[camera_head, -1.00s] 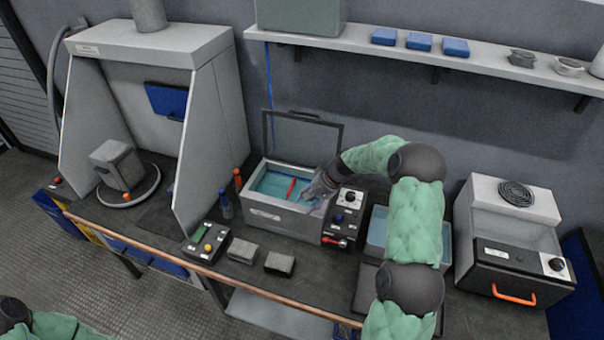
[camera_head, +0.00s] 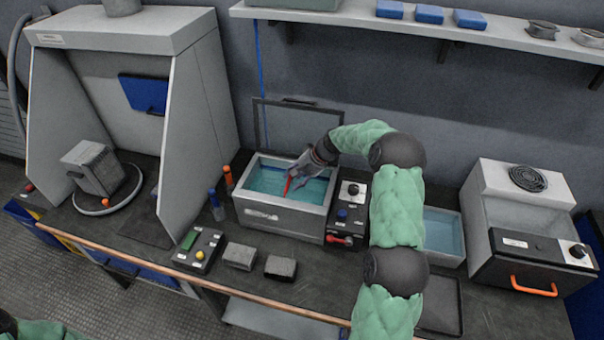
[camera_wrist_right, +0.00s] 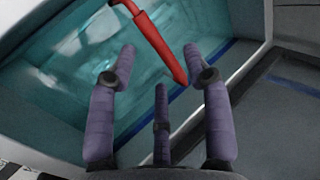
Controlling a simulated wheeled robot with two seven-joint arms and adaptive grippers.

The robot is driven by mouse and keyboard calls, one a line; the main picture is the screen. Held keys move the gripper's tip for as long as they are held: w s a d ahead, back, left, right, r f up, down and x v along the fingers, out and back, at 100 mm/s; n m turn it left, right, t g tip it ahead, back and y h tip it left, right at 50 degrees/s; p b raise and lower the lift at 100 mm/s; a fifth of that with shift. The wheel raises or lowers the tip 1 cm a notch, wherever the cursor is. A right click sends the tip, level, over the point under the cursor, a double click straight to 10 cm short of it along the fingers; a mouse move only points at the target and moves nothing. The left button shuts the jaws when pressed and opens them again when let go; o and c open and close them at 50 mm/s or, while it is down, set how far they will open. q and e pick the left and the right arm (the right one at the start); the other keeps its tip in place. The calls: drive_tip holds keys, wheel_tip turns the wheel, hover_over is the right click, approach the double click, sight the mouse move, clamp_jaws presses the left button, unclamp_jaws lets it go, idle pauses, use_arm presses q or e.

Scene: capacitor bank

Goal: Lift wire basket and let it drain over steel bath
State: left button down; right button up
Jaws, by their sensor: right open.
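The steel bath (camera_head: 262,213) stands open near the middle of the bench, filled with blue-green liquid. The wire basket's red handle (camera_head: 287,186) sticks up out of the liquid; the mesh is hard to make out below the surface. My right gripper (camera_head: 300,173) is over the bath, close beside the handle. In the right wrist view the red handle (camera_wrist_right: 157,42) slants just beyond and between the spread fingers of the open gripper (camera_wrist_right: 158,58). I cannot tell whether any finger touches it. My left gripper is out of the picture; only a green sleeve shows at lower left.
A control box (camera_head: 347,212) adjoins the bath's right side. The raised lid (camera_head: 293,128) stands behind it. A second tray of liquid (camera_head: 445,236) is right of my forearm. Two grey blocks (camera_head: 240,256) and a button box (camera_head: 199,250) lie in front.

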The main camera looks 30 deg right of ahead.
sight(289, 182)
drive_tip(key=shift+b+x, duration=0.35)
drive_tip(key=shift+x, duration=1.9)
drive_tip(key=c, duration=1)
clamp_jaws()
